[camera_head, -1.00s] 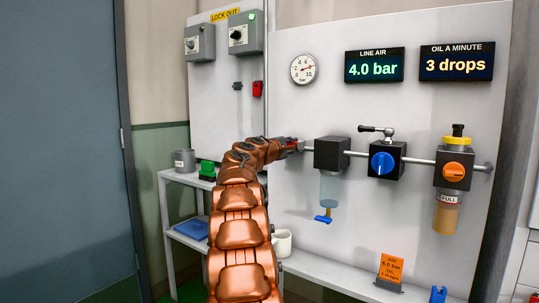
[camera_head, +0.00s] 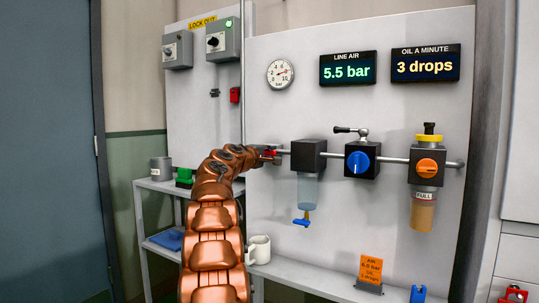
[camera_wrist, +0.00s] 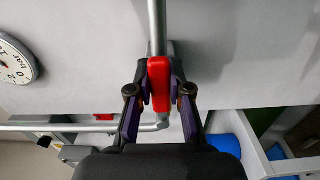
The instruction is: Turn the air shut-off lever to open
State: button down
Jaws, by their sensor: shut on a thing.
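The red air shut-off lever (camera_wrist: 159,84) lies between my gripper's fingers (camera_wrist: 159,90) in the wrist view, and the gripper is shut on it. The lever lies in line with the grey air pipe (camera_wrist: 157,28). In the head view my gripper (camera_head: 268,154) is at the left end of the pipe, and only a bit of red shows there. The line air display (camera_head: 347,69) reads 5.5 bar. The valve body behind the lever is mostly hidden by my gripper.
Right of my gripper on the pipe are a filter bowl (camera_head: 307,188), a regulator with a blue knob (camera_head: 358,162) and an oiler with an orange knob (camera_head: 427,167). A round gauge (camera_head: 280,73) hangs above. A white mug (camera_head: 259,249) and an orange card (camera_head: 371,269) stand on the shelf below.

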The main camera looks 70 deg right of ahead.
jog(key=c, duration=1.1)
grip_release()
jog(key=shift+f, duration=0.1)
jog(key=shift+o, duration=0.2)
jog(key=shift+a, duration=0.1)
jog(key=shift+w+a, duration=0.2)
jog(key=shift+a, duration=0.6)
jog(key=w+a, duration=0.2)
jog(key=a, duration=0.8)
